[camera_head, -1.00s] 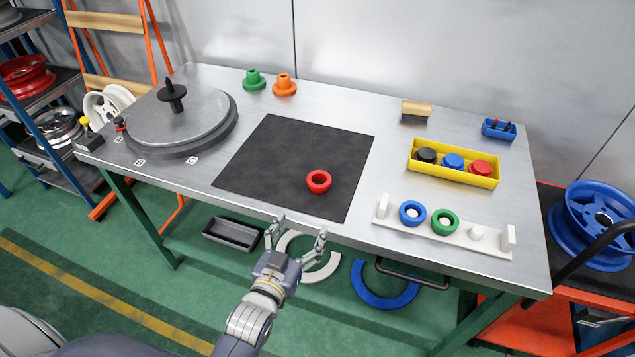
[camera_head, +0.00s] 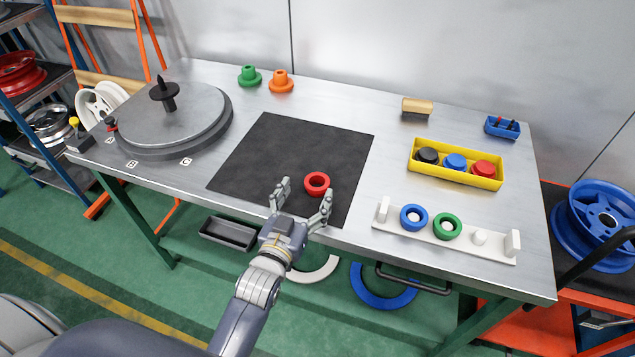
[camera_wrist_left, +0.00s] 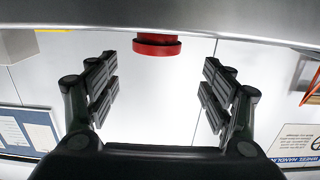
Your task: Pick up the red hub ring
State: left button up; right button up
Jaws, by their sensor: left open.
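The red hub ring (camera_head: 317,192) lies on the dark mat (camera_head: 265,160), near the mat's front right part. It also shows in the left wrist view (camera_wrist_left: 157,47), at the top centre, beyond the fingertips and roughly midway between them. My left gripper (camera_head: 305,195) is open and empty at the table's front edge, just in front of the ring. Its two fingers are spread to either side, and they do not appear to touch the ring. My right gripper is in neither view.
Right of the mat, a white rack (camera_head: 460,242) holds a blue ring (camera_head: 413,225) and a green ring (camera_head: 447,235). Behind it is a yellow tray (camera_head: 450,172) with several round parts. A turntable (camera_head: 175,120) stands left. Green and orange hubs (camera_head: 281,87) stand at the back.

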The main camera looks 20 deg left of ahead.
aim_at(317, 182)
pick_arm(q)
jog(key=shift+w+d+f, duration=0.15)
jog(key=shift+w+f, duration=0.15)
jog(key=shift+w, duration=0.8)
jog(key=shift+w+d+f, duration=0.1)
jog(key=shift+w+f, duration=0.2)
jog(key=shift+w, duration=0.8)
jog(key=shift+w+d+f, duration=0.15)
jog(key=shift+w+f, duration=0.15)
jog(key=shift+w, duration=0.8)
jog(key=c, duration=0.8)
